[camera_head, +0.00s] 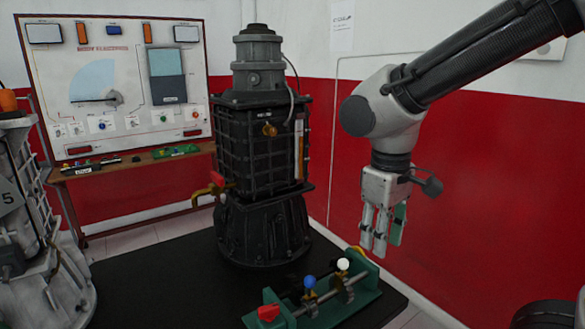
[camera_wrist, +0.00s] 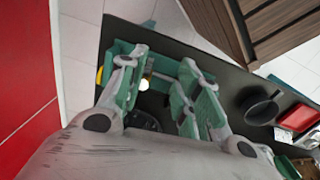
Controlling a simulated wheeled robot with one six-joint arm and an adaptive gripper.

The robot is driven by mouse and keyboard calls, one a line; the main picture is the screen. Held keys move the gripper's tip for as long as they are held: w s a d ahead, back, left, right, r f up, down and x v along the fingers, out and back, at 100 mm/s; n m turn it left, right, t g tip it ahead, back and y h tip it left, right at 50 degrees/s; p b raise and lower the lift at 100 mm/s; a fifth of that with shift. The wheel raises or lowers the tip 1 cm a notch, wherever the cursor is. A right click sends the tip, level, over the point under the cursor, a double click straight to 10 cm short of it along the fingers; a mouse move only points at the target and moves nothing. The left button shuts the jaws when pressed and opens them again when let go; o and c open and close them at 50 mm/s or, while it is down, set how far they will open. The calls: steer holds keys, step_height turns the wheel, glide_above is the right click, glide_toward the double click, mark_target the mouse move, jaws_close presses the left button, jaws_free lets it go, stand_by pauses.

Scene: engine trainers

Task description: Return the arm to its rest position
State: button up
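My gripper (camera_head: 381,248) hangs pointing down from my raised arm at the right of the head view. It is above and behind the right end of a green fixture with levers (camera_head: 345,305), apart from it. In the wrist view my gripper (camera_wrist: 161,62) shows its green-padded fingers spread with a gap between them, and nothing is held. The fixture's white knob (camera_head: 343,264) also shows between the fingers in the wrist view (camera_wrist: 144,84).
A black engine-like unit (camera_head: 262,150) stands on the dark table (camera_head: 150,275), left of my gripper. A panel board (camera_head: 120,75) stands at the back left, and a grey machine (camera_head: 35,235) at the left edge. A red and white wall (camera_head: 480,190) is behind my arm.

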steer(key=s+d+r+m+t, duration=0.1)
steer(key=s+d+r+m, duration=0.1)
steer(key=d, duration=0.4)
steer(key=s+d+r+m+t, duration=0.1)
steer(key=s+d+r+m, duration=0.1)
steer(key=d, duration=0.5)
steer(key=s+d+r+m+t, duration=0.2)
steer(key=d+m, duration=0.1)
steer(key=d, duration=0.3)
steer(key=shift+s+d+m, duration=0.3)
steer(key=shift+d, duration=0.1)
steer(key=shift+o, duration=0.3)
steer(key=shift+a, duration=0.1)
stand_by(0.9)
